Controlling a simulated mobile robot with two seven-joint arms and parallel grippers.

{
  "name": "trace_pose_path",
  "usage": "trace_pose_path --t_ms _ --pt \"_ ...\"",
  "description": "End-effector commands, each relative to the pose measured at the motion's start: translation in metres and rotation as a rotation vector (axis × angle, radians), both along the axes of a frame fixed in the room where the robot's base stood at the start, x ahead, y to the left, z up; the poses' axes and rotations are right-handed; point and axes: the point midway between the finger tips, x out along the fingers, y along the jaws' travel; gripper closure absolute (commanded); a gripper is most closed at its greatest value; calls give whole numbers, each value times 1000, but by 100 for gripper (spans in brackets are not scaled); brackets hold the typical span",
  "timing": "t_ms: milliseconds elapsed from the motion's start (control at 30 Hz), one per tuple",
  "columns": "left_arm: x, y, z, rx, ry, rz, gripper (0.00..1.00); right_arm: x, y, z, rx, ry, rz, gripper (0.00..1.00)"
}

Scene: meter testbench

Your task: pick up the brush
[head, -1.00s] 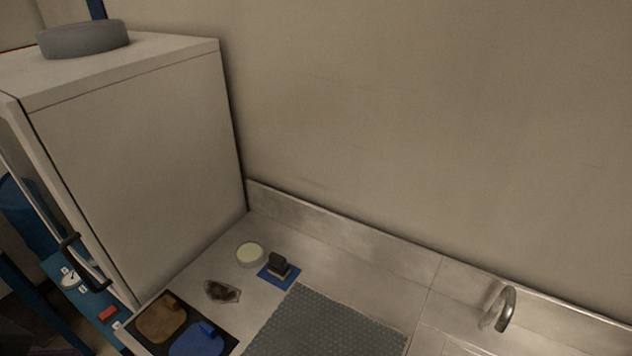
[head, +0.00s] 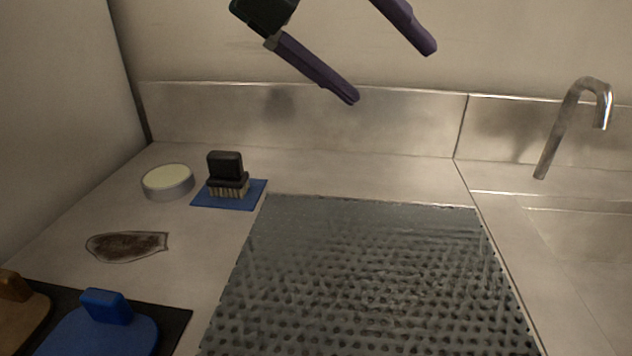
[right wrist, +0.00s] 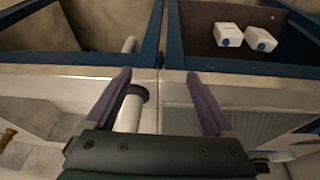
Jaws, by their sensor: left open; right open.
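The brush (head: 227,176) has a black handle and pale bristles. It stands upright, bristles down, on a small blue mat (head: 254,194) on the steel counter, left of centre in the head view. The brush is not distinguishable in that view.
A round tin (head: 168,182) stands left of the brush. A perforated mat (head: 370,270) fills the middle. A tap (head: 572,115) stands right. Blue-edged bins hold white bottles (right wrist: 228,34).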

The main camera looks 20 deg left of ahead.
Motion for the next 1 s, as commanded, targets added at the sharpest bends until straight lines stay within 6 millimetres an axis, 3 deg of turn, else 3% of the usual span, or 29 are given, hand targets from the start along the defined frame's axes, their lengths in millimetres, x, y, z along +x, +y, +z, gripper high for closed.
trace_pose_path --t_ms 33,100,200,333,500,1000 --pt "11 38 -47 145 12 56 0 0 -1 -46 -5 -1 2 12" --pt "19 91 -72 327 53 145 0 0 -2 -69 -9 0 4 12" --pt "20 155 -88 516 114 276 0 0 -3 -93 -9 0 4 12" --pt "13 207 -91 652 172 397 0 0 -2 -109 -9 0 4 12" --pt "15 226 -103 700 204 445 0 0 -2 -111 -6 0 3 12" --pt "45 229 -146 697 201 441 0 0 1 -112 3 -1 -1 12"
